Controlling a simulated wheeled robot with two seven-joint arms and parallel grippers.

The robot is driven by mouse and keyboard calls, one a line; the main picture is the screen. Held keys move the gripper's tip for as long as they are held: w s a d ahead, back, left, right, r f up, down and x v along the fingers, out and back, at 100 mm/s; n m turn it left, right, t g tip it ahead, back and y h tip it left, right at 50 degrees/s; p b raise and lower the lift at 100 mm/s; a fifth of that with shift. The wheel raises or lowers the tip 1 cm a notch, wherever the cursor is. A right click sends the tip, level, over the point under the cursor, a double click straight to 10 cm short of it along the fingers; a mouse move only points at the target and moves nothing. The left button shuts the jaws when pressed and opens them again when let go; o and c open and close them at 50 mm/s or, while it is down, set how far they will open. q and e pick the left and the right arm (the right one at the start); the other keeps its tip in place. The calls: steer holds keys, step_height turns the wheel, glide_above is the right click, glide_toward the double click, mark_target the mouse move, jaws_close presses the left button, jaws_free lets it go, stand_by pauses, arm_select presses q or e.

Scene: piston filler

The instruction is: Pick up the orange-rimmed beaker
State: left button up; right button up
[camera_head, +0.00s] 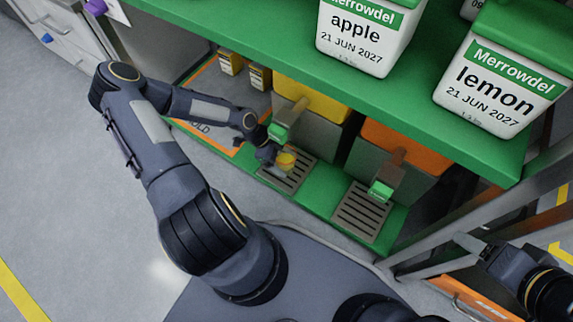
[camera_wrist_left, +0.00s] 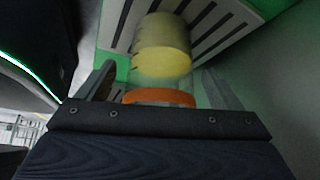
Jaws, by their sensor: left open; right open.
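The orange-rimmed beaker (camera_head: 286,161) stands on the drip grate under the nozzle of the left, yellow-fronted filler and holds yellow liquid. In the left wrist view its orange rim (camera_wrist_left: 158,97) and clear wall lie between my left gripper's fingers (camera_wrist_left: 160,85), with a gap visible on each side. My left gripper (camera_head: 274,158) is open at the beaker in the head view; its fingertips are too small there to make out. My right gripper (camera_head: 474,248) is open and empty at the lower right, far from the beaker.
The left drip grate (camera_head: 270,177) lies under the beaker. A green nozzle (camera_head: 279,131) hangs just above it. A second filler with an orange front (camera_head: 405,145) and its own empty grate (camera_head: 361,212) stand to the right. A green shelf (camera_head: 300,85) with labelled white containers overhangs both.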

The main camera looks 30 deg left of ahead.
arm_select(q)
steer(key=shift+x, duration=0.9)
steer(key=shift+c, duration=0.4)
steer(key=c, duration=1.1)
steer(key=shift+c, duration=0.2)
steer(key=shift+r, duration=0.15)
